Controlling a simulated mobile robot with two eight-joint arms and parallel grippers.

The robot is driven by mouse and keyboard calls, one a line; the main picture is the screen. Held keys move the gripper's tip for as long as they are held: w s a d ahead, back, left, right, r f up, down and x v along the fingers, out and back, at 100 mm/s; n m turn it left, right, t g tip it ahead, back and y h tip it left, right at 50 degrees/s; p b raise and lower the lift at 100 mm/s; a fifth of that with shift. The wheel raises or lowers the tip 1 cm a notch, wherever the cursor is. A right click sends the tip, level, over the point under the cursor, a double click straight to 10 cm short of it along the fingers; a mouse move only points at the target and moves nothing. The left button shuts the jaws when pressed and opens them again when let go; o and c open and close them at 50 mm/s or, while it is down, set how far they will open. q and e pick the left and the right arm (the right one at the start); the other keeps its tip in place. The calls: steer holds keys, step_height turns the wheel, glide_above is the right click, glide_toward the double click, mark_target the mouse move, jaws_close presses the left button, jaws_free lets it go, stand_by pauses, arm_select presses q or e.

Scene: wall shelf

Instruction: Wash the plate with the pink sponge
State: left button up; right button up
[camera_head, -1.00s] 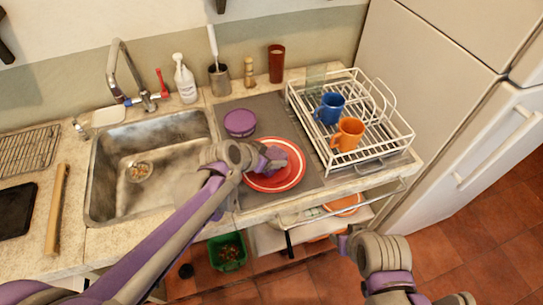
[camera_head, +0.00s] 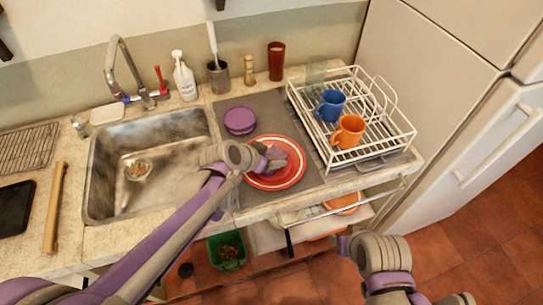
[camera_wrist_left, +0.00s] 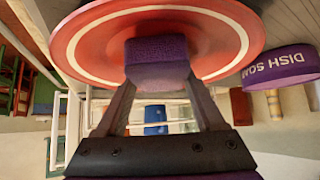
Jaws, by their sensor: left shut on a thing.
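The red plate (camera_head: 292,172) with a white ring lies on the grey mat right of the sink; it also shows in the left wrist view (camera_wrist_left: 225,40). My left gripper (camera_head: 262,160) is over the plate. It is shut on the sponge (camera_wrist_left: 158,62), which looks purple and sits between the fingers against the plate's face. In the head view the sponge (camera_head: 275,153) is partly hidden by the gripper. My right arm is at the lower right, away from the counter. Its gripper (camera_head: 346,242) shows only in part, so its jaws cannot be read.
A round purple dish soap tub (camera_head: 240,120) stands behind the plate. A white dish rack (camera_head: 385,150) with a blue mug (camera_head: 329,106) and an orange mug (camera_head: 348,131) is to the right. The sink (camera_head: 120,200) is to the left. Bottles and utensils line the wall.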

arm_select(q)
steer(key=shift+w, duration=0.1)
steer(key=shift+w+a, duration=0.1)
steer(key=shift+w, duration=0.15)
steer(key=shift+s+a, duration=0.2)
steer(key=shift+s+f, duration=0.1)
steer(key=shift+s, duration=0.2)
steer(key=shift+s+d, duration=0.2)
steer(key=shift+s, duration=0.05)
steer(key=shift+d, duration=0.1)
